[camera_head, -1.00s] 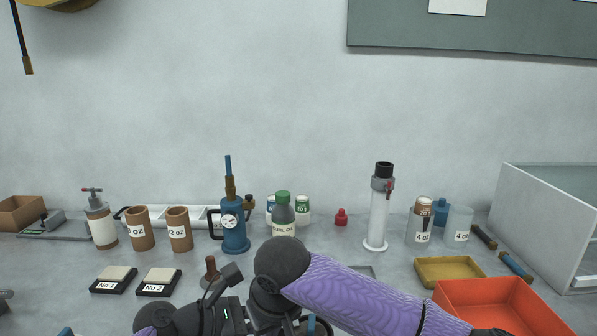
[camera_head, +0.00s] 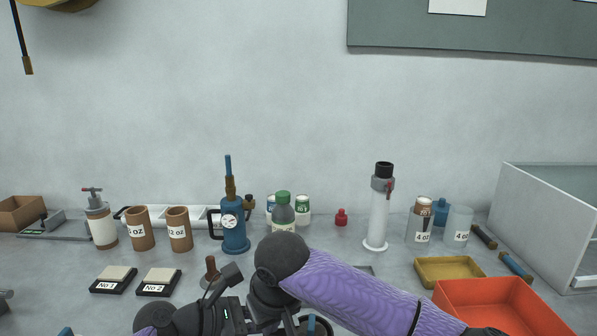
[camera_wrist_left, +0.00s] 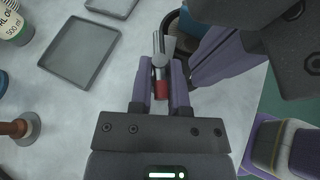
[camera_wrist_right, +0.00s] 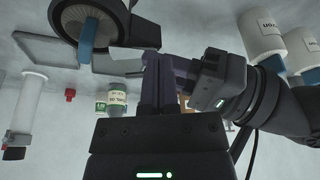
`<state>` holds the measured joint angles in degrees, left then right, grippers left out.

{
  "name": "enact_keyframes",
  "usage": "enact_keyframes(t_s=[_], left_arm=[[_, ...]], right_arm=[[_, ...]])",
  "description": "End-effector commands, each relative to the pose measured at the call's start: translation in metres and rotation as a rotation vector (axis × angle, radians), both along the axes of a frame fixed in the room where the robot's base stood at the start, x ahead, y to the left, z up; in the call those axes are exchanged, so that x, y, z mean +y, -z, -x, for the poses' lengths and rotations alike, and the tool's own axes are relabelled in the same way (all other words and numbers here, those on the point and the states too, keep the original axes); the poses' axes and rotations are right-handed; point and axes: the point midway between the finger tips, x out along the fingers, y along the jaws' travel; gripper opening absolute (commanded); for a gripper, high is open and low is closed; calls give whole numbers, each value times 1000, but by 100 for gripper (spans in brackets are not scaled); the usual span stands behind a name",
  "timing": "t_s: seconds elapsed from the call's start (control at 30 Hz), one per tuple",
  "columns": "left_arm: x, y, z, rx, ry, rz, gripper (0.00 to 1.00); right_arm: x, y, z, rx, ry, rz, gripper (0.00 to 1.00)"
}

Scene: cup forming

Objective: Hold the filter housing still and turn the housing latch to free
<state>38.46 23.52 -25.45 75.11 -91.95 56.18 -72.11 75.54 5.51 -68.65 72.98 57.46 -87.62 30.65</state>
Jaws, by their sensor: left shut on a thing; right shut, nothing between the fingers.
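No part is marked as the filter housing, so I cannot tell for sure which it is. A dark round body with a blue tab (camera_wrist_right: 95,25) shows in the right wrist view; its dark rim (camera_wrist_left: 172,25) is partly hidden in the left wrist view. My left gripper (camera_wrist_left: 161,75) is shut on a grey and red piece (camera_wrist_left: 162,88) beside that rim. My right gripper (camera_wrist_right: 158,72) is shut and empty, below the dark round body in its own view. In the head view my right arm hides most of this area. A white column with a red lever (camera_head: 377,220) stands upright farther back.
A green-capped bottle (camera_head: 283,215) stands behind my right arm. An orange bin (camera_head: 490,300) and yellow tray (camera_head: 448,270) are at the right. A blue pump (camera_head: 235,235) and brown cups (camera_head: 140,230) stand left. A flat grey tray (camera_wrist_left: 80,50) lies near my left gripper.

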Motion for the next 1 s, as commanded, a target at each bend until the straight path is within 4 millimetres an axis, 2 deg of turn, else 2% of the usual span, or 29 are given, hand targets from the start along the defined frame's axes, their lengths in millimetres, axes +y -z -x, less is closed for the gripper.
enact_keyframes(t_s=[1.0], left_arm=[[0,1,0,0,1,-2,0]], right_arm=[[-21,0,-11,1,0,1,0]])
